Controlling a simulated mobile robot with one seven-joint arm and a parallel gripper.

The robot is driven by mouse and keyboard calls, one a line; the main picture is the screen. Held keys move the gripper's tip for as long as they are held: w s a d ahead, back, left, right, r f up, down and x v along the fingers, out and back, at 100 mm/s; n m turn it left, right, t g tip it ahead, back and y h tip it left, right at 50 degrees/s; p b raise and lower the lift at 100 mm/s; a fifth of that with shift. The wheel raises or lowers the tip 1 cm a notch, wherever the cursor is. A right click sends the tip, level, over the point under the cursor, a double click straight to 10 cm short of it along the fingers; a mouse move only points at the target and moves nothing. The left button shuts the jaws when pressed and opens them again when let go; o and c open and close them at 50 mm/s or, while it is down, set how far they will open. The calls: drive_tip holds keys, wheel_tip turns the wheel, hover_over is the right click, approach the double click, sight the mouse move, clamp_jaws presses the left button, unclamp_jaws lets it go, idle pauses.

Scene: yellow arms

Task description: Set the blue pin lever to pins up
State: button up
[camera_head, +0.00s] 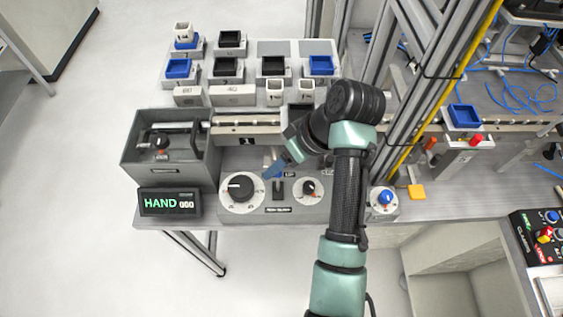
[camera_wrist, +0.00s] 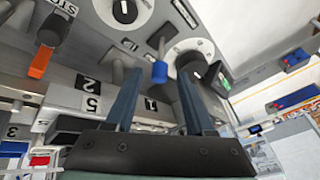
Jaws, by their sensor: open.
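The blue pin lever (camera_wrist: 159,71) has a blue tip on a grey stem. In the wrist view it stands between two round dials on a grey panel, and its tip appears between my fingertips. My gripper (camera_wrist: 157,84) is open, with one finger on each side of the lever tip in the picture; I see no contact. In the head view my gripper (camera_head: 274,168) hangs over the panel, just above the middle slot near the UP label (camera_head: 290,174). There the fingers largely hide the lever, and its position up or down is unclear.
A large dial (camera_head: 241,189) and a small dial (camera_head: 309,189) flank the slot. A HAND display (camera_head: 169,202) and a grey open box (camera_head: 170,148) stand to the left. A blue knob (camera_head: 384,198) is to the right. A rail (camera_head: 246,128) runs behind.

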clamp_jaws()
drive_tip(key=shift+w, duration=0.1)
idle(0.3)
drive_tip(key=shift+w+g+p, duration=0.25)
drive_tip(key=shift+g+p, duration=0.25)
drive_tip(key=shift+p, duration=0.3)
drive_tip(key=shift+w+f+g, duration=0.2)
drive_tip(key=shift+w+g, duration=0.05)
drive_tip(key=shift+g, duration=0.15)
unclamp_jaws()
